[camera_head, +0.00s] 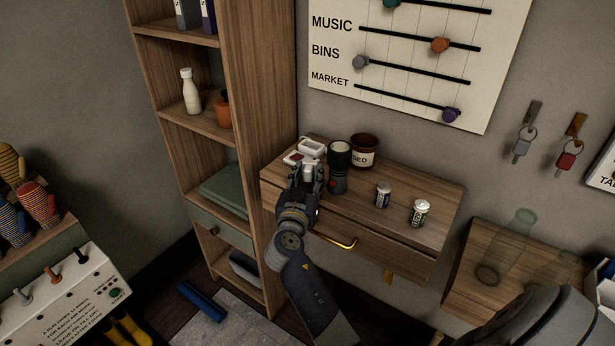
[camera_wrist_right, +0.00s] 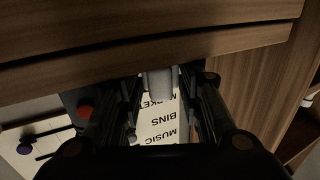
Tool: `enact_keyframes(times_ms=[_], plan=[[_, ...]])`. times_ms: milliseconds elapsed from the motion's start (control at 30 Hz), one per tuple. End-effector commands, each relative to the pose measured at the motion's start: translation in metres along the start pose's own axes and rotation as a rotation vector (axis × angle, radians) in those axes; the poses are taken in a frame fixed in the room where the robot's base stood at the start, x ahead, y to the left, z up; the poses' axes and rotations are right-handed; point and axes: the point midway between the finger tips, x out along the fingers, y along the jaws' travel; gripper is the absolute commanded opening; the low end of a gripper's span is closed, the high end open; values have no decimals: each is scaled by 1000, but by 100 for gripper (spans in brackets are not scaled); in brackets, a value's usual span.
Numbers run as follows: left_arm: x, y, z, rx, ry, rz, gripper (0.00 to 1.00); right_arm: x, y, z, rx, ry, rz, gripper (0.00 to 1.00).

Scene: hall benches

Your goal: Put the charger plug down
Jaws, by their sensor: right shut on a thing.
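My right gripper (camera_head: 307,178) reaches over the left end of the wooden drawer unit (camera_head: 440,205). It is shut on a white thing, apparently the charger plug (camera_head: 312,149), which shows just beyond the fingertips. In the right wrist view the plug (camera_wrist_right: 160,82) is a pale, blunt piece between the two fingers. The gripper hides part of it, and I cannot tell whether it touches the top. My left gripper is not in view.
Close right of the gripper stand a black flashlight (camera_head: 339,166) and a dark labelled jar (camera_head: 364,151). A small red-and-white item (camera_head: 293,158) lies at the left. Two small cans (camera_head: 383,195) (camera_head: 418,213) stand further right. A tall shelf (camera_head: 262,120) borders the left side.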

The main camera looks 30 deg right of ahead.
Motion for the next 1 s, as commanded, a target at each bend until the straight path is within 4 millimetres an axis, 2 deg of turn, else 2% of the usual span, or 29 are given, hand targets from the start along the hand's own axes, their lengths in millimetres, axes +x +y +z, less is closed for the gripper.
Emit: enact_keyframes(times_ms=[400,433,500,533,1000], plan=[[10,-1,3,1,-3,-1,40,0,0,6,0,0,-1,0],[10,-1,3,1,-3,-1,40,0,0,6,0,-1,-1,36],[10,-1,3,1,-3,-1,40,0,0,6,0,-1,0,52],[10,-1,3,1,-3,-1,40,0,0,6,0,-1,0,54],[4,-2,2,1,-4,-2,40,0,1,3,-2,-2,2,54]])
